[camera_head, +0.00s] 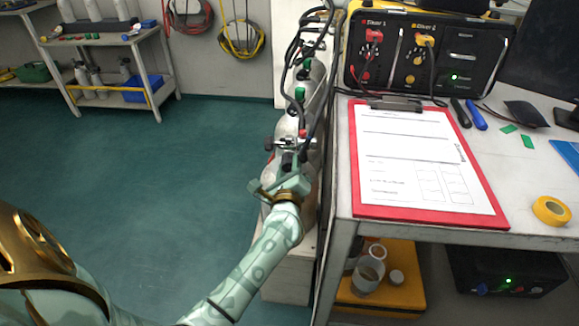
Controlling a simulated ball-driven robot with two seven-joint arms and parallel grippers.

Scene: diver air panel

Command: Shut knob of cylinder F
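A row of grey gas cylinders (287,128) stands in a white rack left of the bench, with valves and dark hoses on top. No letter is readable on them, so I cannot tell which is cylinder F. Green knobs (299,94) show on farther valves, and a small red part (302,133) sits nearer. My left gripper (282,182) is at the nearest cylinder's top, beside or around a dark valve part (288,161). The gripper and wrist hide much of that valve, and whether the fingers touch it is unclear. My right gripper is out of view.
The bench (343,190) close on the right bears a red clipboard (430,218), a black diver panel (430,55), pens and yellow tape (551,210). Hoses (300,60) hang over the cylinders. The green floor (150,180) at left is clear up to a shelf (115,42).

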